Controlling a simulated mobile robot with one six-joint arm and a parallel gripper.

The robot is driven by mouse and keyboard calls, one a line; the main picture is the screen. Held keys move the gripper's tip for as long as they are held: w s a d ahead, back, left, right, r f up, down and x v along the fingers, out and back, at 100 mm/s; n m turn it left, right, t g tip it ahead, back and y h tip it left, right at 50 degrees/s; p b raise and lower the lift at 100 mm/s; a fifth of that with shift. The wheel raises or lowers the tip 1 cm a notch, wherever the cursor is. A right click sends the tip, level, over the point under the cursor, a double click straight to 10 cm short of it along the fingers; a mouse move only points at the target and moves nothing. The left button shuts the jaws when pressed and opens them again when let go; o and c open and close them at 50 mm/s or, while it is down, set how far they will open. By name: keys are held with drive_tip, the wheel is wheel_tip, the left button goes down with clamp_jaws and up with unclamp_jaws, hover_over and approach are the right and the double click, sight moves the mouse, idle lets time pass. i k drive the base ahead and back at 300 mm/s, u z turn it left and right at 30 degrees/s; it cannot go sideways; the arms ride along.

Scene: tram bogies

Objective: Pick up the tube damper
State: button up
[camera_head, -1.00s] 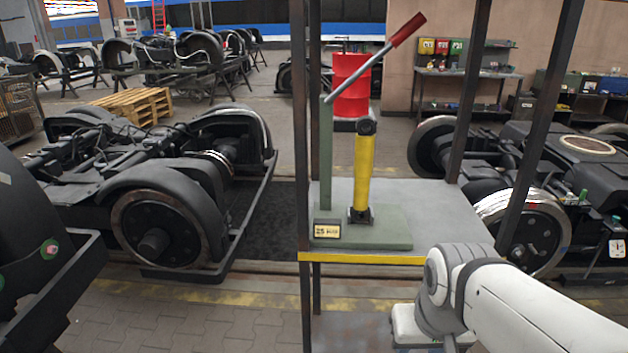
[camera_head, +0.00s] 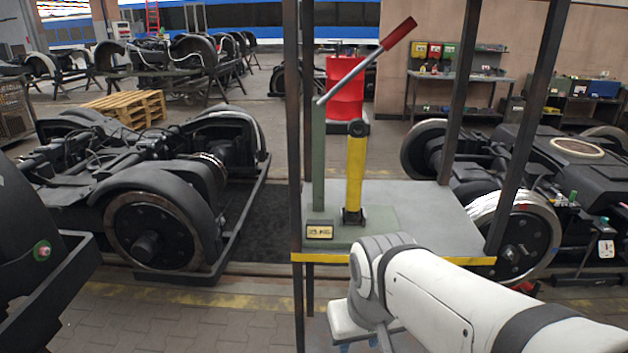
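The tube damper (camera_head: 355,172) is a yellow cylinder with black ends. It stands upright on the green base plate (camera_head: 380,220) of a press-like fixture with a green post (camera_head: 318,160) and a red-handled lever (camera_head: 370,62). The fixture sits on a grey stand table (camera_head: 425,200). My white arm reaches in from the lower right, in front of the table and below the damper. The wrist end is near the table's yellow front edge, apart from the damper. The gripper fingers are not visible; only a small bluish part shows at the bottom edge of the frame.
Dark upright posts (camera_head: 294,150) frame the stand at its front and back. The lever slants up to the right above the damper. A bogie (camera_head: 150,190) stands at left and another (camera_head: 530,190) at right. A red barrel (camera_head: 345,90) stands behind.

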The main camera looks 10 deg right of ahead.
sight(356, 140)
drive_tip(key=i, duration=0.95)
drive_tip(key=u, duration=0.05)
